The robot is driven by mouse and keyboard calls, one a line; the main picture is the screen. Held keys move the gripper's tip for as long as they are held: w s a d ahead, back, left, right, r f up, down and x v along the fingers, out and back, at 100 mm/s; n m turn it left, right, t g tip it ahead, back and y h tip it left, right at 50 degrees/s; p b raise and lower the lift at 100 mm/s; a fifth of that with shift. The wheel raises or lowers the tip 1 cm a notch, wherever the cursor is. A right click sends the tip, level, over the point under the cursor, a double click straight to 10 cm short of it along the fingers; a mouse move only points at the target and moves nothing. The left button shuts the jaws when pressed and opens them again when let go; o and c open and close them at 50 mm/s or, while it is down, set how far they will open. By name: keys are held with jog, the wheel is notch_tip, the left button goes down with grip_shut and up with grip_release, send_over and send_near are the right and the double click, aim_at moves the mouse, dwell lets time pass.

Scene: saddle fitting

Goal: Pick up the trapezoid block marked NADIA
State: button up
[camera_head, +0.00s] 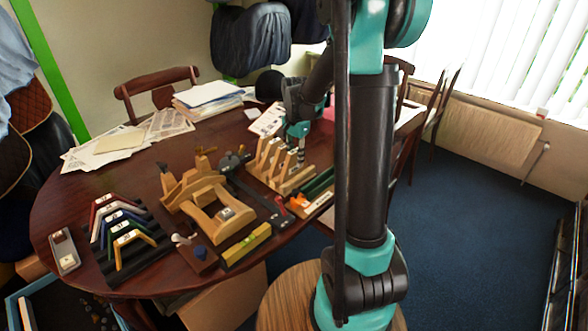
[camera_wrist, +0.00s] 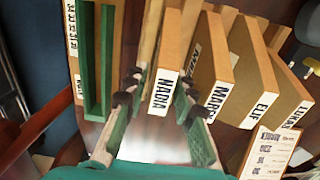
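The tan trapezoid block marked NADIA (camera_wrist: 164,88) stands in a row of similar blocks, its white name label facing my wrist camera. My gripper (camera_wrist: 160,82) has one finger on each side of this block, close to its faces. The fingers look parted, and I cannot make out firm contact. In the head view my gripper (camera_head: 299,145) points down at the block row on the table, and the names there are too small to read.
A green-edged holder (camera_wrist: 96,75) is close on the left. A wooden saddle-like fixture (camera_head: 205,205) and coloured angled pieces (camera_head: 118,222) occupy the table's left side.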

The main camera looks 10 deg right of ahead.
jog(key=shift+f, duration=0.75)
jog(key=shift+c, duration=0.3)
grip_shut()
jog(key=shift+r, duration=0.1)
